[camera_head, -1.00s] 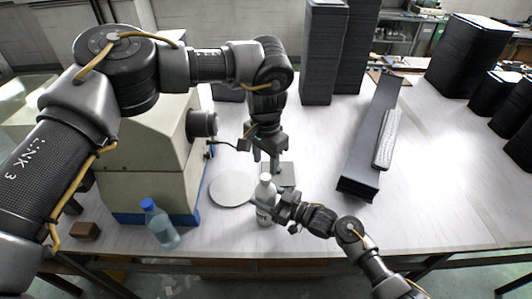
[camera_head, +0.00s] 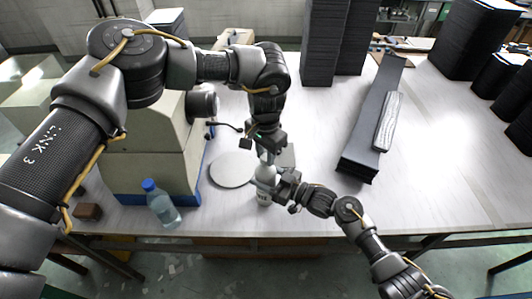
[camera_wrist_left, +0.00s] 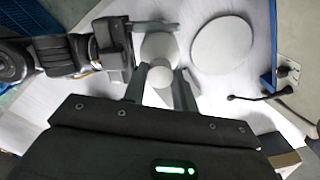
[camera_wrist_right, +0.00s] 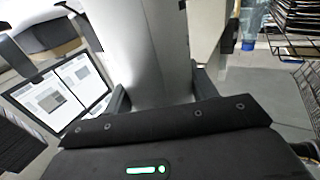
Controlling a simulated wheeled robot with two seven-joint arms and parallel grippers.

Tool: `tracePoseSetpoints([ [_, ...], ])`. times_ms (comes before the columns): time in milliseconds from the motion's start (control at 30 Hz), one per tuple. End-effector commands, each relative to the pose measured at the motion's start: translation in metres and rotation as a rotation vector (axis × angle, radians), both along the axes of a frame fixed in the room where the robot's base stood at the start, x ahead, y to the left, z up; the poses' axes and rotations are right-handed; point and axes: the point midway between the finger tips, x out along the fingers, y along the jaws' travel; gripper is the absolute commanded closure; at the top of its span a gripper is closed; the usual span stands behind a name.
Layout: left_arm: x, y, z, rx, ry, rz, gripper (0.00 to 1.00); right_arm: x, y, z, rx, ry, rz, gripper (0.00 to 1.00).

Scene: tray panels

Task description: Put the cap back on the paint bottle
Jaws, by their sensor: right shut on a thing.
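The white paint bottle (camera_head: 263,197) stands upright near the table's front edge. My right gripper (camera_head: 276,191) is shut on its side from the right; the pale bottle body (camera_wrist_right: 150,45) fills the space between its fingers in the right wrist view. My left gripper (camera_head: 266,158) points down over the bottle's top. In the left wrist view its fingers (camera_wrist_left: 161,84) stand apart on either side of a small white round top, seemingly the cap (camera_wrist_left: 160,77), above the bottle's wider shoulder (camera_wrist_left: 158,46). I cannot tell whether the fingers touch it or how it is seated.
A flat white disc (camera_head: 231,169) lies left of the bottle. A clear bottle with a blue cap (camera_head: 161,205) stands farther left, before a beige machine (camera_head: 155,160). A long dark stack (camera_head: 370,125) lies to the right. The table at the right front is clear.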

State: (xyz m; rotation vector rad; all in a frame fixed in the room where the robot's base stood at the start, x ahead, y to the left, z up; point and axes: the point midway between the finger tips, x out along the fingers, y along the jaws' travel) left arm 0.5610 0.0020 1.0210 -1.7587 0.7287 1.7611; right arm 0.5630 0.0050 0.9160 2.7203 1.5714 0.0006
Motion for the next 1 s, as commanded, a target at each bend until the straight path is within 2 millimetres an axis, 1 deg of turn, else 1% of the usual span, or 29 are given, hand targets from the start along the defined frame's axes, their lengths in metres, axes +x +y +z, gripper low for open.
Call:
tracePoseSetpoints([
  [33, 0.0001, 0.0001, 0.0001, 0.0, 0.0, 0.0, 0.86, 0.0001, 0.0, 0.0001, 0.0, 0.0, 0.0, 1.0],
  [133, 0.0001, 0.0001, 0.0001, 0.0, 0.0, 0.0, 0.99, 0.0001, 0.0, 0.0001, 0.0, 0.0, 0.0, 1.0],
  [267, 0.0001, 0.0001, 0.0001, 0.0, 0.0, -0.02, 1.0, 0.0, -0.0001, 0.0001, 0.0, 0.0, 0.0, 1.0],
  [367, 0.0001, 0.0, -0.0001, -0.001, -0.001, -0.133, 1.0, 0.0, -0.0001, 0.0001, 0.0, 0.0, 0.0, 1.0],
  [567, 0.0002, 0.0002, -0.0007, -0.001, 0.001, -0.601, 1.0, 0.0, -0.0001, 0.0001, 0.0, 0.0, 0.0, 1.0],
  [967, 0.0012, 0.0001, -0.0008, 0.0, -0.001, -1.63, 1.0, 0.0, -0.0001, 0.0001, 0.0, 0.0, 0.0, 1.0],
  [1000, 0.0013, 0.0, -0.0008, 0.0, -0.001, -1.735, 1.0, 0.0, -0.0001, 0.0, 0.0, 0.0, 0.0, 1.0],
])
